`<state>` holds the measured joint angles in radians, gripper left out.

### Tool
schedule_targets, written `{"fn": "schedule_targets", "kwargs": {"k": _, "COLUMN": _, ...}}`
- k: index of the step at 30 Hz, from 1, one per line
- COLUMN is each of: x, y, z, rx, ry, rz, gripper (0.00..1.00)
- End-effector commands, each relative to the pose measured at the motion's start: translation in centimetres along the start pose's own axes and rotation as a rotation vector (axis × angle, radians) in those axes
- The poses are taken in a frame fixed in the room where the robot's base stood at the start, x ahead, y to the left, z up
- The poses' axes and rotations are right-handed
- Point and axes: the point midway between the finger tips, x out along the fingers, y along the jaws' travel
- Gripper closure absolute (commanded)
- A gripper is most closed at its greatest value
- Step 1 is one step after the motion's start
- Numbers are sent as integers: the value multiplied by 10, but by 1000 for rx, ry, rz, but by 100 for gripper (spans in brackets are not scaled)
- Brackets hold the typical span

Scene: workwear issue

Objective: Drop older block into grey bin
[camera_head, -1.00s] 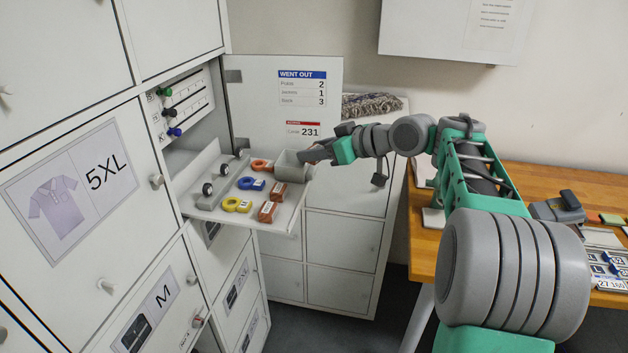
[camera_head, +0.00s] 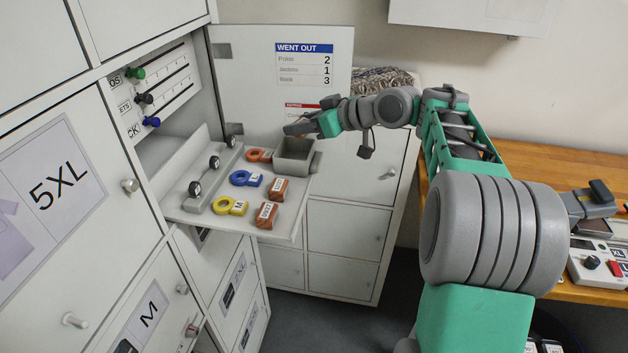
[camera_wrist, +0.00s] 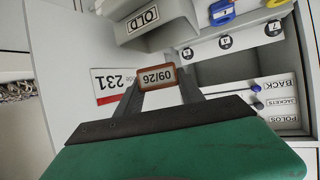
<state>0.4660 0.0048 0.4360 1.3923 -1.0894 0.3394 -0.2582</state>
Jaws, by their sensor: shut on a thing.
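My gripper (camera_wrist: 157,88) is shut on a brown block (camera_wrist: 157,77) with a white label reading 09/26, seen in the wrist view. In the head view my gripper (camera_head: 292,128) is above the grey bin (camera_head: 312,167), near its back; the held block is hard to make out there. The bin is an open box at the shelf's right end. In the wrist view, the grey bin (camera_wrist: 120,30) bears an OLD label and stands beyond the block. Two more brown blocks, one (camera_head: 278,190) behind the other (camera_head: 266,214), lie on the shelf; their labels are too small to read.
An open cabinet door (camera_head: 240,75) with a WENT OUT list stands behind my gripper. A wooden table (camera_head: 590,165) is at the right.

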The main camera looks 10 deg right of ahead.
Motion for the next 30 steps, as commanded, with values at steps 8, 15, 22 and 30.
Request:
{"fn": "schedule_targets", "kwargs": {"k": 8, "x": 15, "y": -2, "z": 29, "rx": -1, "ry": 0, "rz": -3, "gripper": 94}}
{"fn": "schedule_targets", "kwargs": {"k": 15, "x": 16, "y": -2, "z": 28, "rx": -2, "ry": 0, "rz": -4, "gripper": 54}}
{"fn": "schedule_targets", "kwargs": {"k": 22, "x": 16, "y": -2, "z": 28, "rx": -2, "ry": 0, "rz": -5, "gripper": 35}}
{"fn": "schedule_targets", "kwargs": {"k": 30, "x": 16, "y": -3, "z": 28, "rx": -2, "ry": 0, "rz": -5, "gripper": 30}}
